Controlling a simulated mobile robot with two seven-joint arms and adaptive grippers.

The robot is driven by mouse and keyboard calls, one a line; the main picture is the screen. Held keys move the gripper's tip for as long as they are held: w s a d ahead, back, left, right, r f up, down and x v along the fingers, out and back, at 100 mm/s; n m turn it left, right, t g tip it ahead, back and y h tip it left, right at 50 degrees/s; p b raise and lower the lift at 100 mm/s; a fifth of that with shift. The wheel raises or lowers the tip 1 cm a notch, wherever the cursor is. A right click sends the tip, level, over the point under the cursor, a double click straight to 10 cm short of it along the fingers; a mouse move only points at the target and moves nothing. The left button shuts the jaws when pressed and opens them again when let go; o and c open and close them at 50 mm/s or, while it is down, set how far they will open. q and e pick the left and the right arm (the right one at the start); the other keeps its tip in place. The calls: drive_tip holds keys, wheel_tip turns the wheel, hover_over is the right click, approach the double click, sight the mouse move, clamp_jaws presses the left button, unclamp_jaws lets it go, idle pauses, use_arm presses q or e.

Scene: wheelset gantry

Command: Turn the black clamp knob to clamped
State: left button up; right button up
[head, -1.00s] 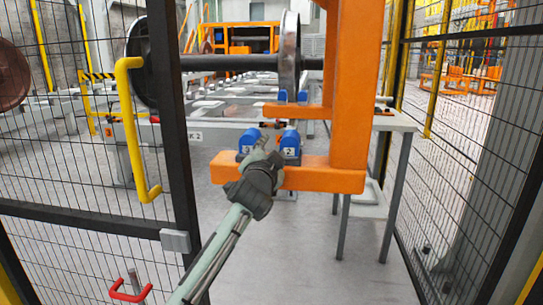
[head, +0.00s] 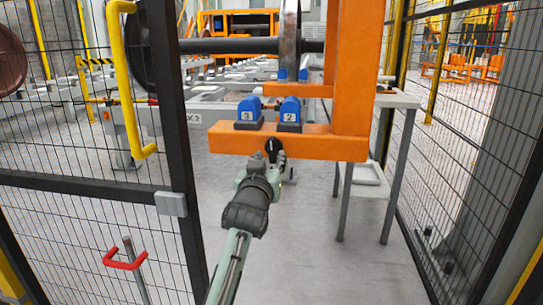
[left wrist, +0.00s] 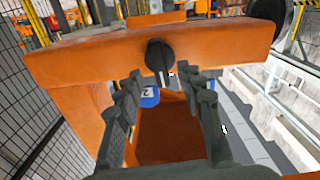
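The black clamp knob (head: 272,147) sits on the front face of the orange beam (head: 325,146). In the left wrist view the round knob (left wrist: 159,54) shows a pale pointer line towards the lower side of the picture. My left gripper (head: 275,163) is just in front of the beam, close to the knob and partly below it in the head view. In the left wrist view its two fingers (left wrist: 165,92) are apart, with the knob beyond the gap and nothing between them. My right gripper is not in view.
Blue blocks marked 3 (head: 249,113) and 2 (head: 289,113) stand on the beam. A wheelset axle (head: 230,46) lies above. A mesh gate with a yellow handle (head: 128,80) is at left, a mesh fence (head: 455,150) at right. A grey table (head: 398,99) stands behind the beam.

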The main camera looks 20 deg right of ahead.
sight(272, 153)
use_arm(q)
drive_tip(key=shift+x, duration=2)
clamp_jaws()
